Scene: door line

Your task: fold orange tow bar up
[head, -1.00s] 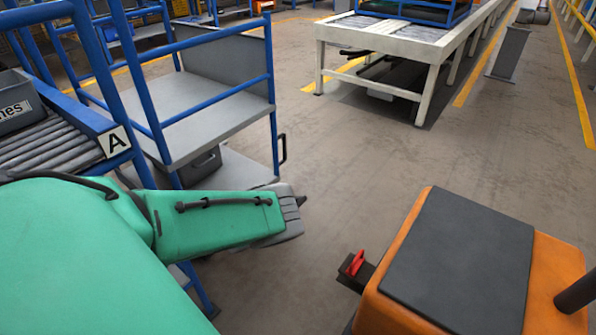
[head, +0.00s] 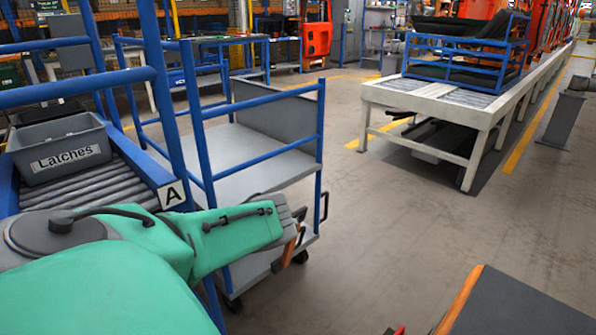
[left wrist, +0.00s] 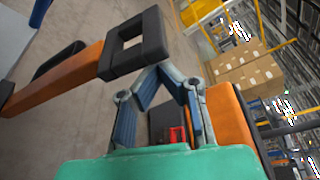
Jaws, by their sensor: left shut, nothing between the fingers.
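The orange tow bar (left wrist: 65,80) shows in the left wrist view, coming in from the left edge and ending in a black rectangular loop handle (left wrist: 135,45). In the head view, a small orange piece (head: 289,250) shows under the end of my green left arm, by the blue-framed cart (head: 245,160); it looks like part of the bar, the rest being hidden. My left gripper (left wrist: 160,72) is shut and empty, its fingertips close to the handle's lower edge; I cannot tell if they touch. My right gripper is not in view.
An orange tug with a dark top (head: 510,305) stands at lower right; its red coupling (left wrist: 177,135) shows between my finger links. A grey bin marked Latches (head: 62,148) sits on a roller rack at left. A white conveyor (head: 430,100) stands behind. The middle floor is clear.

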